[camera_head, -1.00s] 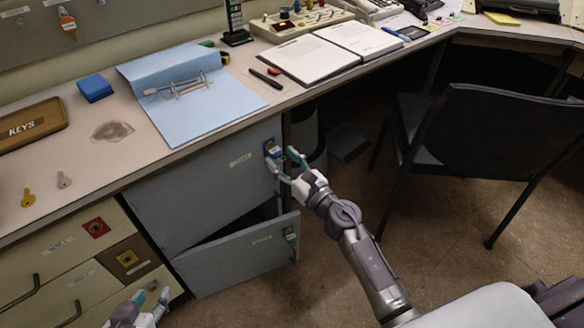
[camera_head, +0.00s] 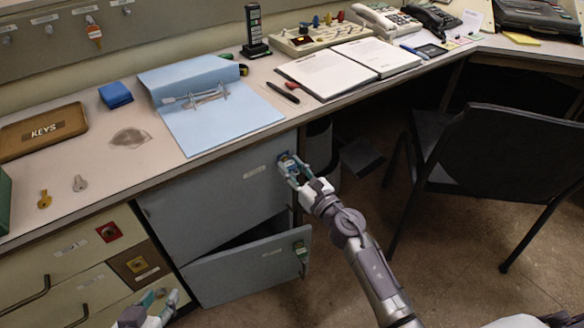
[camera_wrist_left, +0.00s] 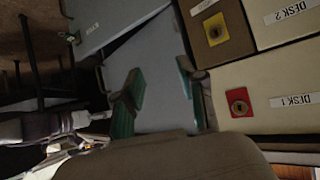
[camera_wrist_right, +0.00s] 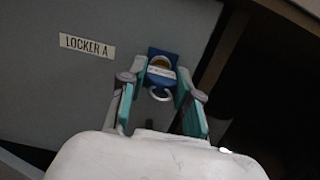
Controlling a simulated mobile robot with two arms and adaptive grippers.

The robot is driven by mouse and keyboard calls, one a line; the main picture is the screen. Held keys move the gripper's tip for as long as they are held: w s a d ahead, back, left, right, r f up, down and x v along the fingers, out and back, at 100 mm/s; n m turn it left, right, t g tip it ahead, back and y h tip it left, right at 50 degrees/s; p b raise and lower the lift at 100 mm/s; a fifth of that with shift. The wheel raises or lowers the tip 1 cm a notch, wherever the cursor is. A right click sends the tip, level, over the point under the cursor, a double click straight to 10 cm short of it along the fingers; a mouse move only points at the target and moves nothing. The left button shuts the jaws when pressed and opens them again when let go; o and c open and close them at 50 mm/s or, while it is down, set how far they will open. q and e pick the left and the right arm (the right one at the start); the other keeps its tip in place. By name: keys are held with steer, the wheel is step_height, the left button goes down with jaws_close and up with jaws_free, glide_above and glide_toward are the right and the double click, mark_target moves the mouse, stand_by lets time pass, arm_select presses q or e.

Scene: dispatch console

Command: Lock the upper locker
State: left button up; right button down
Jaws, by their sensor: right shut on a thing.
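The upper locker (camera_head: 215,205) has a grey-blue door marked LOCKER A in the right wrist view (camera_wrist_right: 130,100). The door is closed. Its blue lock plate (camera_wrist_right: 163,52) sits at the door's upper right corner, with a brass lock and a key (camera_wrist_right: 161,74) with a pale tag and ring at it. My right gripper (camera_head: 291,168) is at this lock, its fingers around the key. The fingers partly hide it, and how far it is turned cannot be told. My left gripper (camera_wrist_left: 160,98) is open and empty in front of the drawers, low at the left.
The lower locker door (camera_head: 250,268) stands ajar below. Drawers (camera_head: 75,255) with red and yellow lock plates are at the left. Two loose keys (camera_head: 44,199) and a KEYS tray (camera_head: 45,131) lie on the desk. A black chair (camera_head: 515,160) stands at the right.

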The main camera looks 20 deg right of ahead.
stand_by(0.4)
